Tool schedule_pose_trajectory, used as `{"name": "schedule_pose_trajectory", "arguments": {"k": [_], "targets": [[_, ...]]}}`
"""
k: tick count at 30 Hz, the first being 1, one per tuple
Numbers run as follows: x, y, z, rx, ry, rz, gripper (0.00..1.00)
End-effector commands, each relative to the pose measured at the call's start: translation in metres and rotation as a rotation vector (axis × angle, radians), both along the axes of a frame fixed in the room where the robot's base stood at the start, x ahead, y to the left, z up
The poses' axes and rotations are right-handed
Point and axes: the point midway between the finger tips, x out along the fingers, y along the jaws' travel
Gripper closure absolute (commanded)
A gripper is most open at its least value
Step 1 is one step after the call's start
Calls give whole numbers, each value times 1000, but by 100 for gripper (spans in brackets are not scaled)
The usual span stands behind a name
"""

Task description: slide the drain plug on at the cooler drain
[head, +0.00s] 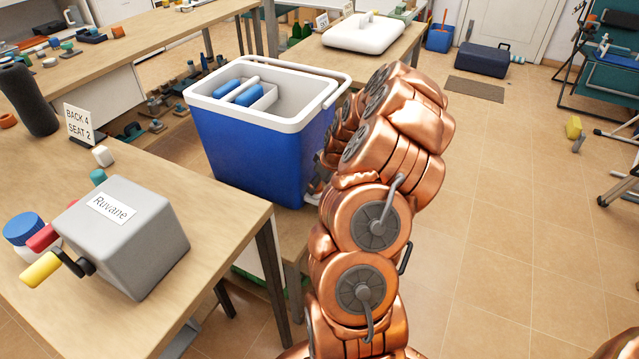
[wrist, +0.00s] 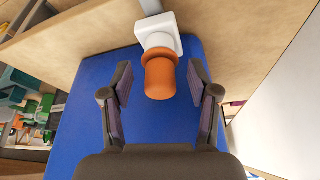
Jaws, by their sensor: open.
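The blue cooler (head: 245,150) with a white rim stands on a low wooden surface, its lid off. In the wrist view its blue wall (wrist: 85,125) fills the middle. A white drain fitting (wrist: 158,26) with a square flange sits on that wall. An orange drain plug (wrist: 160,80) is at the end of the fitting, in line with it; how far it is on I cannot tell. My gripper (wrist: 160,84) is open, one finger on each side of the plug, with visible gaps. In the head view my arm hides the plug and most of the gripper.
A grey box labelled Ruvane (head: 125,235) with a crank stands on the near left table (head: 225,225). A white cooler lid (head: 362,36) lies on the table behind.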

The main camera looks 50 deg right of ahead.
Motion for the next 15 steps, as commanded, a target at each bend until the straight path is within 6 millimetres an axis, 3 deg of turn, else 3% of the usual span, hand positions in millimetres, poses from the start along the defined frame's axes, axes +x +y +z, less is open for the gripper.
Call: {"name": "schedule_pose_trajectory", "arguments": {"k": [8, 15], "targets": [[0, 0, 1, 0, 0, 0, 40], [-5, -1, 16, -2, -4, 0, 40]]}}
